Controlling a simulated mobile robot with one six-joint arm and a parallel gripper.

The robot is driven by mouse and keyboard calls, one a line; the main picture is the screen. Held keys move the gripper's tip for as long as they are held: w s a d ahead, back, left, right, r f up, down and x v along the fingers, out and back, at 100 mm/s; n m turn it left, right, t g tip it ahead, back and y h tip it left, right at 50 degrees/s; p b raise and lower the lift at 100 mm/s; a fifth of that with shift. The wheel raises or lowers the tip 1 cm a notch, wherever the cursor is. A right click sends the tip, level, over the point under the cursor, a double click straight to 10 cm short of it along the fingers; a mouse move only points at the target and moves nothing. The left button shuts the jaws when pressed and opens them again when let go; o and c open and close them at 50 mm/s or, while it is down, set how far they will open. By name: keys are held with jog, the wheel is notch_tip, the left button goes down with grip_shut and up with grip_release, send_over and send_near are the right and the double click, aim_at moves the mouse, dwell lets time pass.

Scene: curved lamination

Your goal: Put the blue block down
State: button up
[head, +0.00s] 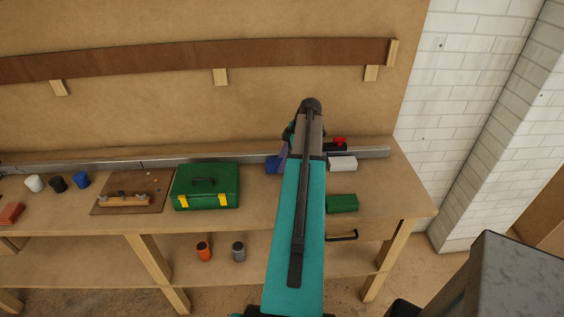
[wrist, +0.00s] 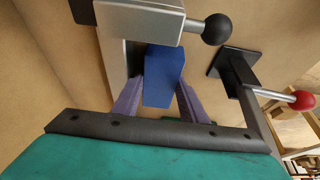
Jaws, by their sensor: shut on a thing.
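The blue block (wrist: 165,78) sits between the two purple fingers of my gripper (wrist: 160,95) in the wrist view. My gripper is shut on it. The block's upper end is close to a grey metal fixture (wrist: 140,22); I cannot tell whether they touch. In the head view, part of the blue block (head: 272,165) shows left of my teal arm, near the back of the bench. A purple finger (head: 283,155) shows beside it. My arm hides most of the gripper there, and whether the block rests on the bench is unclear.
On the workbench (head: 250,222) are a green toolbox (head: 206,187), a white block (head: 342,163) and a green block (head: 341,204). A long metal rail (head: 200,158) runs along the back. A red-knobbed lever (wrist: 300,100) stands right of my gripper. Bench is clear between toolbox and arm.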

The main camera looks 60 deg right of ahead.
jog(key=shift+f, duration=0.2)
jog(key=shift+f, duration=0.15)
jog(key=o, duration=0.9)
jog(key=shift+o, duration=0.2)
jog(key=shift+r, duration=0.25)
jog(key=b+v, duration=0.4)
jog(key=v, duration=0.6)
jog(key=shift+r, duration=0.15)
jog(key=shift+v, duration=0.75)
jog(key=shift+r, duration=0.1)
